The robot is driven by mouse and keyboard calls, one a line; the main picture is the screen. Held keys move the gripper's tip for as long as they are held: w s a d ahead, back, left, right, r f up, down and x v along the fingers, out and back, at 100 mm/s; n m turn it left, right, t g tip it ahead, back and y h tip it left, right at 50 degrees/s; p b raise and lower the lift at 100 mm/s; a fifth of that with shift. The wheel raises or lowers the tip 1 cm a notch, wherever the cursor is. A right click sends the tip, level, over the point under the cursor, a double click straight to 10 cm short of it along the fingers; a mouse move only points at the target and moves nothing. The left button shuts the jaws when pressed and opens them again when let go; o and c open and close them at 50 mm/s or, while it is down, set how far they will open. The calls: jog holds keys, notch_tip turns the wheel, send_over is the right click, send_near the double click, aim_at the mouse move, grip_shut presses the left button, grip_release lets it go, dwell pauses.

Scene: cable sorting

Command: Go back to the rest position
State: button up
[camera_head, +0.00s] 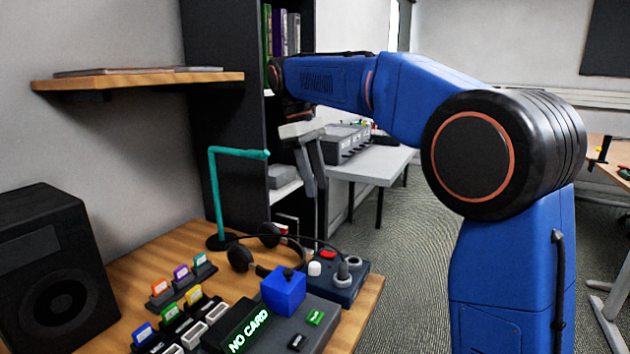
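My gripper (315,197) hangs at the end of my raised blue arm, pointing down above the far right part of the wooden desk (178,246). Its two grey fingers show apart, with nothing seen between them. It is clear of the things on the desk.
A black speaker (50,275) stands left. A wooden shelf (140,80) juts from the wall.

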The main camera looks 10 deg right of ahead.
jog(key=s+d+f+m+t+y, duration=0.1)
jog(key=s+d+f+m+t, duration=0.15)
jog(key=s+d, duration=0.5)
jog(key=s+d+f+m+t+y, duration=0.1)
jog(key=s+d+f+m, duration=0.3)
jog(key=s, duration=0.6)
jog(key=s+d+f+m+t, duration=0.1)
jog(key=s+d+f+m, duration=0.1)
jog(key=s+f, duration=0.5)
jog(key=s+d+f+m+t, duration=0.2)
jog(key=s+d+f, duration=0.2)
jog(key=s+f, duration=0.4)
jog(key=shift+s+f, duration=0.15)
jog(key=shift+s, duration=0.2)
